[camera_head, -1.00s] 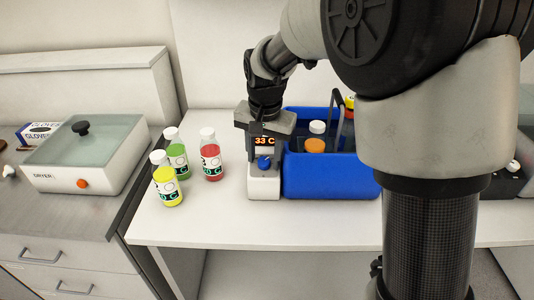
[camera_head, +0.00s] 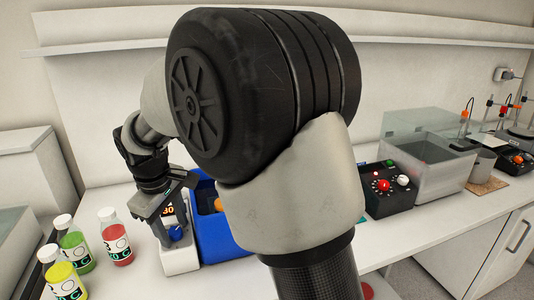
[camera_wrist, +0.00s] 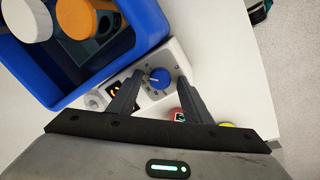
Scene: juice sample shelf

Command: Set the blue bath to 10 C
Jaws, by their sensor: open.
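The blue bath (camera_head: 222,232) stands on the bench, with a white control unit (camera_head: 180,262) at its left side. The unit has a blue knob (camera_head: 176,232), which also shows in the wrist view (camera_wrist: 159,78). Its orange display (camera_head: 168,210) seems to read about 30; the rest is hidden by my gripper. My gripper (camera_wrist: 161,75) is open and empty, one finger on each side of the knob in the wrist view. I cannot tell whether the fingers touch it. A bottle with an orange cap or contents (camera_wrist: 85,15) stands inside the bath.
Yellow (camera_head: 62,280), green (camera_head: 74,243) and red (camera_head: 117,237) bottles stand left of the control unit. Right of my arm are a black box with a red knob (camera_head: 384,186) and a grey tank (camera_head: 430,165). My arm hides the middle of the bench.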

